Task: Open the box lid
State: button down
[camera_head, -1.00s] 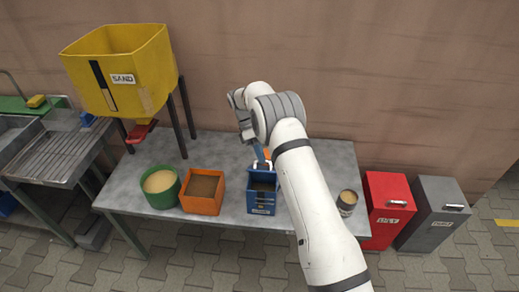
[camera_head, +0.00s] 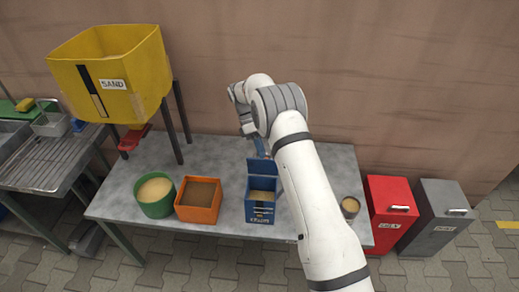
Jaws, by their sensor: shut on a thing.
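The blue box (camera_head: 260,215) stands on the grey table in front of the arm. Its lid (camera_head: 262,168) stands up at the box's back edge, and tan material shows inside. My gripper (camera_head: 262,153) is just behind and above the raised lid, shut. What lies between its fingers is too small to make out, but it is at the lid's upper edge. My white arm covers the area just right of the box.
An orange box (camera_head: 199,214) and a green round tub (camera_head: 155,207) stand left of the blue box. A can (camera_head: 349,205) stands at the table's right. Red (camera_head: 398,232) and grey bins (camera_head: 449,234) stand beyond. A yellow sand hopper (camera_head: 140,95) rises at left.

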jog(key=shift+s+d+f, duration=0.1)
jog(key=shift+s+f, duration=0.05)
jog(key=shift+f, duration=0.3)
jog(key=c, duration=1.8)
grip_release()
jog(key=o, duration=0.4)
jog(key=shift+o, duration=0.2)
jog(key=shift+r, duration=0.2)
jog(key=shift+w, duration=0.2)
jog(key=v, duration=0.7)
jog(key=shift+a+r+b, duration=0.2)
jog(key=shift+r+b, duration=0.15)
jog(key=shift+b, duration=0.1)
jog(key=shift+w, duration=0.1)
